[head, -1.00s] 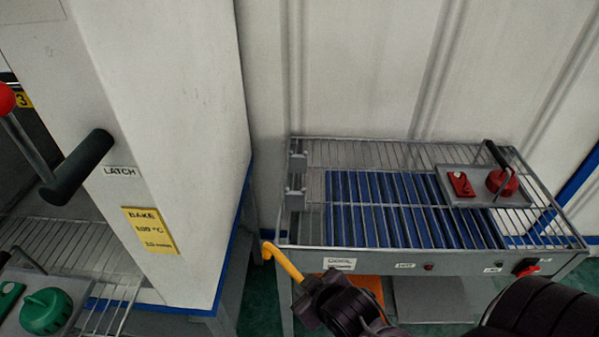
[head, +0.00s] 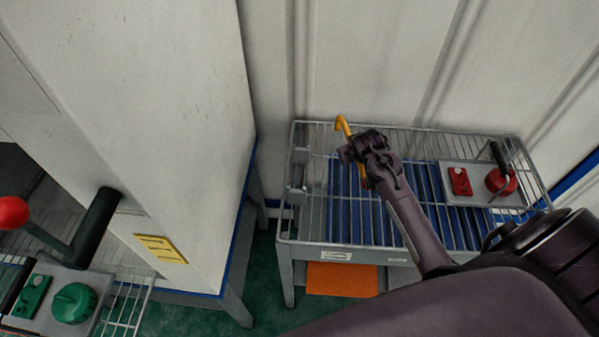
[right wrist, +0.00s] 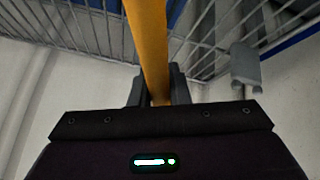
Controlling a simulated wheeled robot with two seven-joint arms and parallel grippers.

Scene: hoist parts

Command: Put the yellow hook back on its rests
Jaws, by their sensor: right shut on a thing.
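My right gripper (head: 358,148) is shut on the yellow hook (head: 342,125) and holds it over the left part of the wire-topped table. The hook's bent tip points up and to the left past the gripper; a short piece shows below it. In the right wrist view the hook's yellow shaft (right wrist: 147,45) runs up from between the two fingers (right wrist: 155,90). Grey bracket-like rests (head: 297,185) stand at the table's left edge, left of the hook and apart from it. One grey bracket also shows in the right wrist view (right wrist: 245,65). My left gripper is not in view.
The wire-topped table (head: 330,230) has blue slats and a plate with a red knob (head: 497,180) at its right. An orange panel (head: 342,279) is below.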

